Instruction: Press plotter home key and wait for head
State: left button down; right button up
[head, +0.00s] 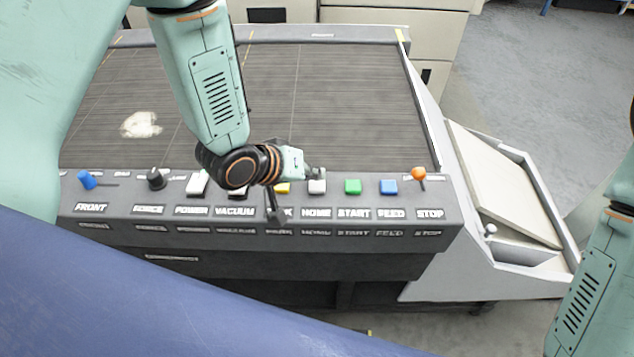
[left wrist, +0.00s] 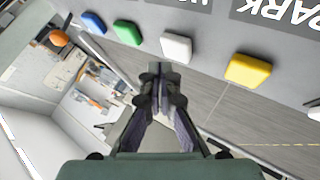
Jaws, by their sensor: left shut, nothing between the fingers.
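The plotter's control panel (head: 380,225) runs along the front of its dark slatted bed (head: 345,100). The pale HOME key (head: 317,187) sits between a yellow key (head: 283,188) and the green START key (head: 352,186). My left gripper (head: 318,173) is shut and empty, with its tips just beside the HOME key on the bed side. In the left wrist view the shut fingertips (left wrist: 161,72) point toward the white HOME key (left wrist: 177,46); I cannot tell if they touch it. My right gripper is out of view. I cannot make out the plotter's head.
A blue FEED key (head: 388,187) and an orange STOP knob (head: 419,174) are to the right. White POWER key (head: 197,184), black knob (head: 156,179) and blue FRONT knob (head: 87,180) are to the left. A pale scrap (head: 141,125) lies on the bed.

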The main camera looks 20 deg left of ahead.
pick_arm(q)
jog(key=shift+f, duration=0.15)
jog(key=shift+f, duration=0.25)
jog(key=shift+f+b, duration=0.4)
jog(key=shift+f, duration=0.1)
dwell(0.8)
jog(key=shift+r, duration=0.1)
jog(key=shift+r+p, duration=0.85)
jog(key=shift+p, duration=0.1)
jog(key=shift+r, duration=0.1)
